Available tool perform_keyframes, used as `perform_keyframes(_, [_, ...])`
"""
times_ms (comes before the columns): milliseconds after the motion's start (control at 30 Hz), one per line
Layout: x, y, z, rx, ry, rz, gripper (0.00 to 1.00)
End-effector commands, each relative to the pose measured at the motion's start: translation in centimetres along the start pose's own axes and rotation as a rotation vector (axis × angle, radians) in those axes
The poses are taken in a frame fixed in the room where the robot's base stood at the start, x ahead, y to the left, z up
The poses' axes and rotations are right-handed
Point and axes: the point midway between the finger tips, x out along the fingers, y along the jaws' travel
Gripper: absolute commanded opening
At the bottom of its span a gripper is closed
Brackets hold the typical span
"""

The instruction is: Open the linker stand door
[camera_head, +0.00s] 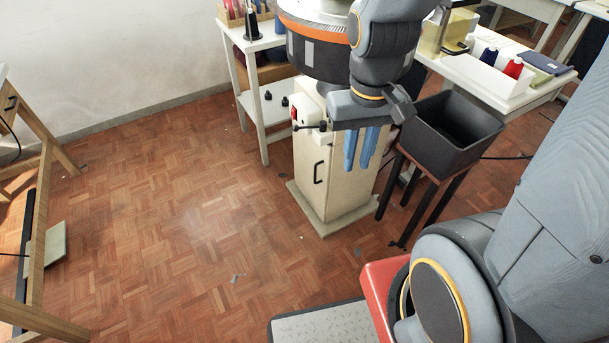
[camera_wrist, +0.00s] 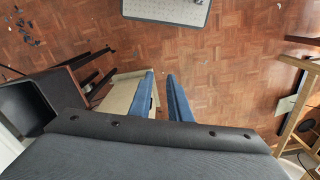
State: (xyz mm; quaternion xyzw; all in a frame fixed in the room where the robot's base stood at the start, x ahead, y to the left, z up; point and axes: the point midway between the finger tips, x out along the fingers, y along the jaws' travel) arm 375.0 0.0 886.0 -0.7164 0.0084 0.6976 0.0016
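The linker stand (camera_head: 335,180) is a cream cabinet under a large dark round machine with an orange band. Its door (camera_head: 308,150) faces front left, looks flush with the cabinet, and carries a black bar handle (camera_head: 318,172). My gripper (camera_head: 357,168) points down, with two blue fingers in front of the stand's right part in the picture, to the right of the handle and apart from it. The fingers are parallel with a narrow empty gap between them. In the wrist view, my gripper (camera_wrist: 160,75) is also empty; part of the cream stand (camera_wrist: 122,96) shows beside the left finger, and the handle is not visible.
A black bin (camera_head: 452,130) on a dark-legged frame stands close right of the stand. A white shelf (camera_head: 262,100) is behind left. The parquet floor (camera_head: 190,200) left of the stand is mostly clear.

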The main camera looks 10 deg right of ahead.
Motion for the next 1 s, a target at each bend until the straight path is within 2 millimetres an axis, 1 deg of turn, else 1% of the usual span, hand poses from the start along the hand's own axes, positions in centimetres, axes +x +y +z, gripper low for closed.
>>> perform_keyframes(33, [1.6, 0.1, -0.6, 0.003, 0.004, 0.008, 0.17])
perform_keyframes(167, [5.2, 0.5, -2.2, 0.03, 0.025, 0.035, 0.17])
perform_keyframes(200, [6.4, 0.6, -2.7, 0.038, 0.032, 0.044, 0.17])
perform_keyframes(633, [18.1, 0.9, -8.7, 0.114, 0.132, 0.109, 0.17])
perform_keyframes(1000, [28.0, 0.2, -13.9, 0.172, 0.225, 0.12, 0.17])
